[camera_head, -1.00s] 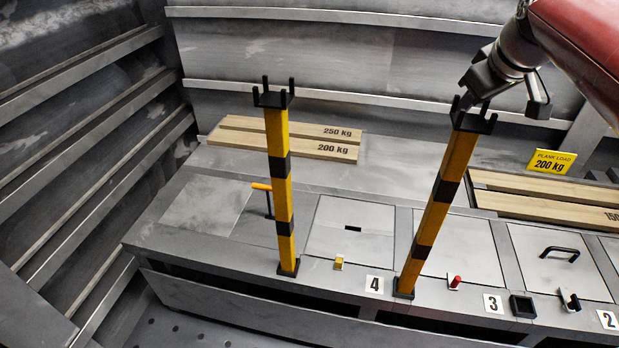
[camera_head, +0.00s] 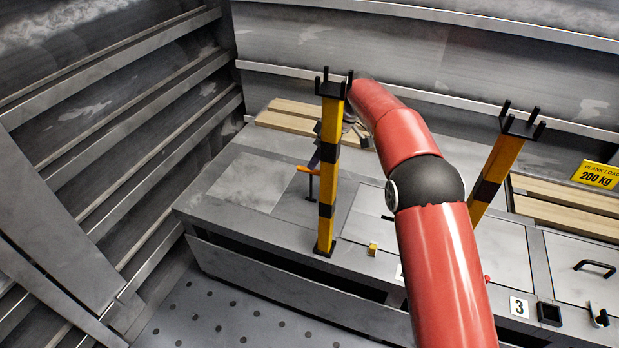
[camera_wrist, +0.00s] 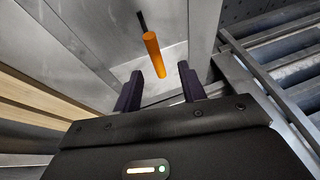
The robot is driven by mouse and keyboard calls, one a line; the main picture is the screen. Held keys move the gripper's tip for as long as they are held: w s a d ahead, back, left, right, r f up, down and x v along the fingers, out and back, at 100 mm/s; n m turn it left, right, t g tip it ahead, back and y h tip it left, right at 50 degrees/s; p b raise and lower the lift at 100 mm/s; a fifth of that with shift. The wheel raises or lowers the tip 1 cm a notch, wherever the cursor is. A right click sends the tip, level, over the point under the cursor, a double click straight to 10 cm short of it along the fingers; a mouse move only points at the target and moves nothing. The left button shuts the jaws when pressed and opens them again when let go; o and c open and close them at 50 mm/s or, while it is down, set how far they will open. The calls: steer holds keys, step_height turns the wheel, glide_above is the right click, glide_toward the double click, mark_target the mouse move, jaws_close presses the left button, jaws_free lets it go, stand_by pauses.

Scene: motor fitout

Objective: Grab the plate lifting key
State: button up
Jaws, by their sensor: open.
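The plate lifting key has an orange handle and a dark stem. In the head view my gripper is mostly hidden behind the striped post.
A yellow-black striped post (camera_head: 328,180) with a forked top stands close to my gripper. Another striped post (camera_head: 494,170) stands to the right. Wooden planks (camera_head: 290,122) lie behind. A small yellow block (camera_head: 372,249) sits on the deck's front. The ribbed wall is at left.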

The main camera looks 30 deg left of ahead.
glide_above(311, 186)
steer(key=f, duration=0.5)
steer(key=shift+w+f, duration=0.2)
steer(key=shift+w, duration=0.05)
jaws_close()
